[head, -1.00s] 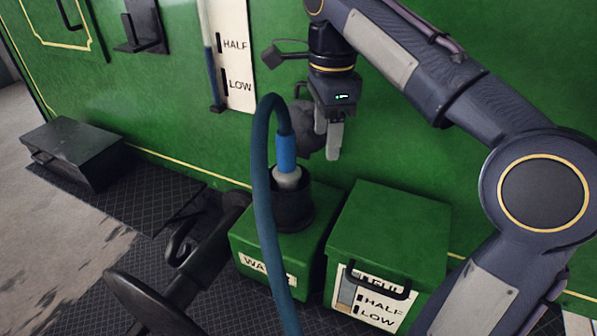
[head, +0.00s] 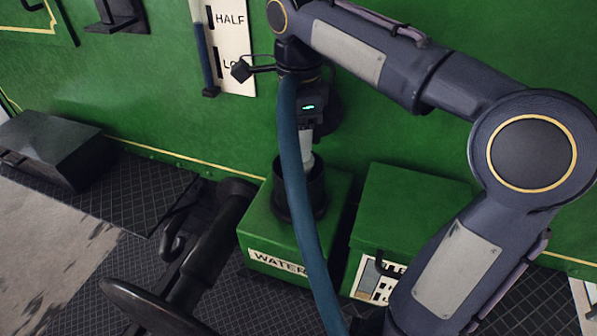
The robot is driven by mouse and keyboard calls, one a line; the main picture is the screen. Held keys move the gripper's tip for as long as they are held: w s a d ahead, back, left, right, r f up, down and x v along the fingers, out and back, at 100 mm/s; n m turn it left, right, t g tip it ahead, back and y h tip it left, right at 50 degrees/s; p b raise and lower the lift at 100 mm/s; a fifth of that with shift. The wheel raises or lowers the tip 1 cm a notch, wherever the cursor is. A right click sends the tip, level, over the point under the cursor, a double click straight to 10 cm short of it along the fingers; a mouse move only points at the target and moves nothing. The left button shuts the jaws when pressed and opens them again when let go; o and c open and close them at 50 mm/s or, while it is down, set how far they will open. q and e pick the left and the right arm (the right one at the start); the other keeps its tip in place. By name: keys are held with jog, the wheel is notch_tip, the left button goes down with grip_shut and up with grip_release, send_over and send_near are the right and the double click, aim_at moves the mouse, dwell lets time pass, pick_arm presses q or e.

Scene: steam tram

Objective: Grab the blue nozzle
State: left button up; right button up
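The blue nozzle stands in the black filler neck (head: 283,195) on top of the green WATER box (head: 262,222). Its blue sleeve is hidden now behind the hose and my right gripper; a pale grey piece, probably its lower end, shows just above the neck. The dark blue hose (head: 303,200) arches up and runs down in front of the gripper and box. My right gripper (head: 306,137) points down at the nozzle, directly above the neck. Its fingers are largely covered by the hose, so I cannot tell whether they are closed on the nozzle. My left gripper is out of view.
A second green box (head: 415,205) with a level label stands right of the WATER box, partly behind my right arm. A black handwheel (head: 150,305) and a thick black lever (head: 215,240) are at lower left. A black box (head: 50,150) sits at far left. The green wall stands close behind.

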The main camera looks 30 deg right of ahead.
grip_shut()
dwell(0.4)
